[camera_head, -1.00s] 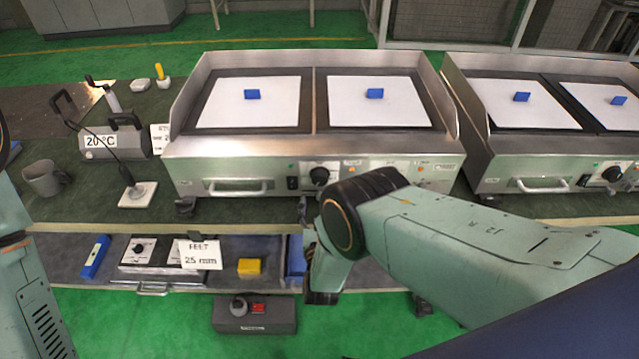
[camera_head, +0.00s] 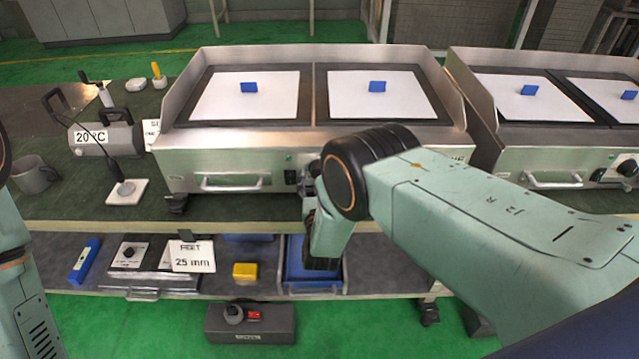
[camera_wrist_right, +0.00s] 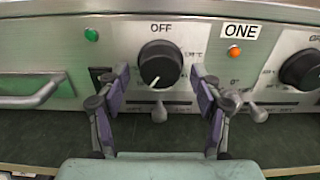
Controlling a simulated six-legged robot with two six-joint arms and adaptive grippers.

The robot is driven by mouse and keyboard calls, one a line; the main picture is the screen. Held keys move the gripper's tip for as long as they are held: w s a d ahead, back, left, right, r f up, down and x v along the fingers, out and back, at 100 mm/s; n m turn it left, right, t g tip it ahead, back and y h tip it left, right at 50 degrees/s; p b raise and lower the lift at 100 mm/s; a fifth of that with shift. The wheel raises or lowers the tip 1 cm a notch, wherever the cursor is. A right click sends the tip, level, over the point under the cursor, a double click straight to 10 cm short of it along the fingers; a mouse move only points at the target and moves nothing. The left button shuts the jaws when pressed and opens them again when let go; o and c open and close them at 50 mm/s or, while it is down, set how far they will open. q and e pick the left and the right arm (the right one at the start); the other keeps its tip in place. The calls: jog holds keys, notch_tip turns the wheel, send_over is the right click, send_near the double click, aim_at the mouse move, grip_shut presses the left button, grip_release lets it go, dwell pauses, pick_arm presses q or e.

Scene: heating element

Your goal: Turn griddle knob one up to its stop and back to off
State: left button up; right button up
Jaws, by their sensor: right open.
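The griddle (camera_head: 215,160) stands on the bench with its control panel facing me. In the right wrist view a black round knob (camera_wrist_right: 160,65) sits below the word OFF; its white mark points down and slightly left. A label reading ONE (camera_wrist_right: 239,32) is to its upper right. My right gripper (camera_wrist_right: 160,78) is open, one finger on each side of this knob, with visible gaps; I cannot tell any contact. In the head view my right wrist hides the knob. Of my left arm only links show at the left edge; its gripper is out of view.
A second black knob (camera_wrist_right: 301,69) is at the right of the wrist view. A green lamp (camera_wrist_right: 91,34), an orange lamp (camera_wrist_right: 234,53) and a bar handle (camera_wrist_right: 30,92) are on the panel. A second griddle (camera_head: 545,165) stands to the right. A blue tray (camera_head: 315,287) lies on the lower shelf.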

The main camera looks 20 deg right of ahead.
jog(key=shift+w+d, duration=0.1)
jog(key=shift+c, duration=0.4)
jog(key=c, duration=1.1)
